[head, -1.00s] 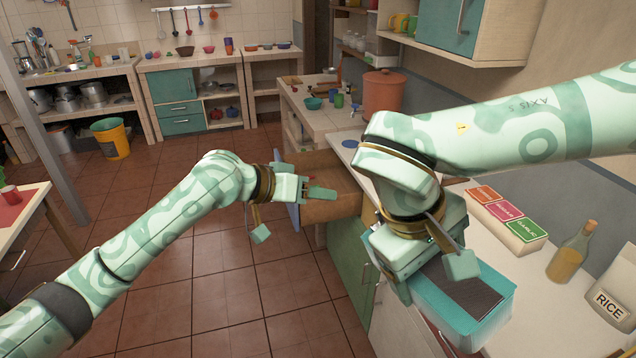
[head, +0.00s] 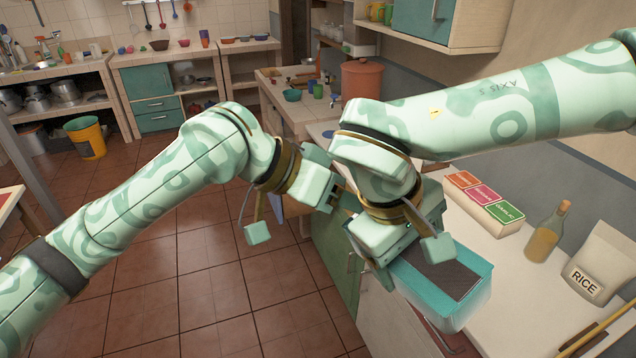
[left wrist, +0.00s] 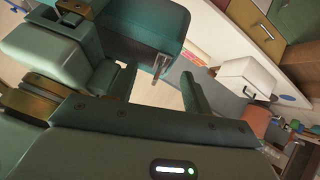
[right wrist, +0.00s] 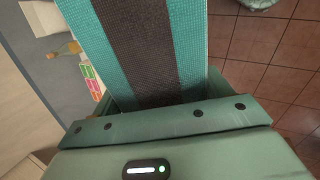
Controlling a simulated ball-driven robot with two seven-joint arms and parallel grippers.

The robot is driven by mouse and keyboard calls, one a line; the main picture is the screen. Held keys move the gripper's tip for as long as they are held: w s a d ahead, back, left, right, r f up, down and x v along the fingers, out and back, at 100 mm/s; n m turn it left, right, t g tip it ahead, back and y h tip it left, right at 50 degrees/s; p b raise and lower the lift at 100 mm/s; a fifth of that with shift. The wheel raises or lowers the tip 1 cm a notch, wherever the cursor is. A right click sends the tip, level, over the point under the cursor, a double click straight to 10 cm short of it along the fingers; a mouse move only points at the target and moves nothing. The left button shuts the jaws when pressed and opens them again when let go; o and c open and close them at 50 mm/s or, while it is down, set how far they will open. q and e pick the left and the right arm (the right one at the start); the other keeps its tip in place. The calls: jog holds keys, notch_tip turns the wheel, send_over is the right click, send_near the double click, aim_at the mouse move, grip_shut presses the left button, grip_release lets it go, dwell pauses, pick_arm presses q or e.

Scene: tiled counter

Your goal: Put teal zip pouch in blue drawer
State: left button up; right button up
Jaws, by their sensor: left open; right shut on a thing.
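The teal zip pouch (head: 465,298), boxy with a dark panel on top, is held by my right gripper (head: 385,272) beside the counter's front edge. In the right wrist view the pouch (right wrist: 140,50) fills the space ahead of the gripper, teal with a dark stripe. My left gripper (head: 343,196) is open beside the right gripper, its fingers partly hidden. In the left wrist view what looks like the pouch (left wrist: 145,45) is just beyond the open fingers. The blue drawer (head: 276,195) is pulled out behind my left gripper, which hides most of it.
The counter (head: 500,255) on the right holds a block of coloured boxes (head: 484,203), an oil bottle (head: 548,232) and a rice bag (head: 598,265). A terracotta pot (head: 362,82) stands farther back. The tiled floor (head: 200,270) at left is clear.

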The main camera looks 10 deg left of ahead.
pick_arm(q)
jog(key=shift+x, duration=1.65)
pick_arm(e)
jog(key=shift+a, duration=0.1)
